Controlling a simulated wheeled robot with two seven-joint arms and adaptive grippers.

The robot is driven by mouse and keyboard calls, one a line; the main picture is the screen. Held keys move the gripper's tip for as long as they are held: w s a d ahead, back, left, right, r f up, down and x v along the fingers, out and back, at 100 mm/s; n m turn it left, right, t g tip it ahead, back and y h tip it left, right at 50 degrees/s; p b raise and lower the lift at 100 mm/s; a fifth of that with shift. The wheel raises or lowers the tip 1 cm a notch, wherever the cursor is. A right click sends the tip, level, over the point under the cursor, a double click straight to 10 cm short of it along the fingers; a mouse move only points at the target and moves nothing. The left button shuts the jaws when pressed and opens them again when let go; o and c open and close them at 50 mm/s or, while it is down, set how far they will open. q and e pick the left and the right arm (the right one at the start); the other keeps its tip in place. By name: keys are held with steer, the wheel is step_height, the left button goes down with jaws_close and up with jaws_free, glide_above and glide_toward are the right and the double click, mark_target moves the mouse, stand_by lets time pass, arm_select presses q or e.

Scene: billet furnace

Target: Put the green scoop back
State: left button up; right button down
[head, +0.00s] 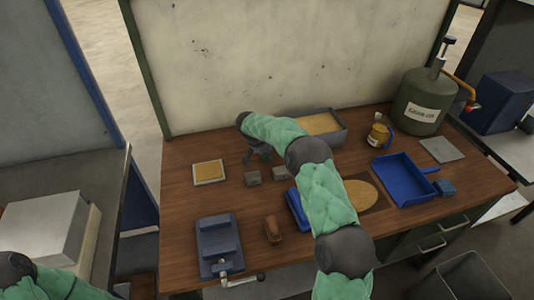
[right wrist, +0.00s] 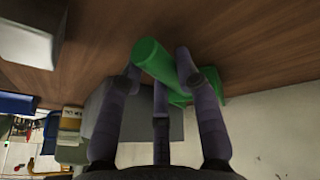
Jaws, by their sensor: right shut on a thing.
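The green scoop (right wrist: 160,65) is between the fingers of my right gripper (right wrist: 165,75) in the right wrist view. The gripper is shut on its handle, and part of the scoop shows beyond the right finger. The scoop is close to the wooden bench top; I cannot tell whether it touches it. In the head view my right gripper (head: 258,155) is over the back middle of the bench, left of the grey tray of sand (head: 338,134). My arm hides the scoop there. My left gripper is out of view; only part of that arm shows at bottom left.
Small grey blocks (head: 253,178) lie below the gripper. A yellow-topped square (head: 209,172) lies left. A wall stands behind.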

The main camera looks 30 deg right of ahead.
steer(key=shift+f, duration=0.2)
steer(key=c, duration=0.9)
jaws_free()
steer(key=shift+r, duration=0.15)
steer(key=shift+a+r, duration=0.1)
steer(key=shift+r, duration=0.2)
steer(key=p+v, duration=0.2)
steer(key=v, duration=0.9)
steer(key=shift+s+a+r, duration=0.1)
steer(key=shift+a+r, duration=0.05)
steer(key=shift+a, duration=0.05)
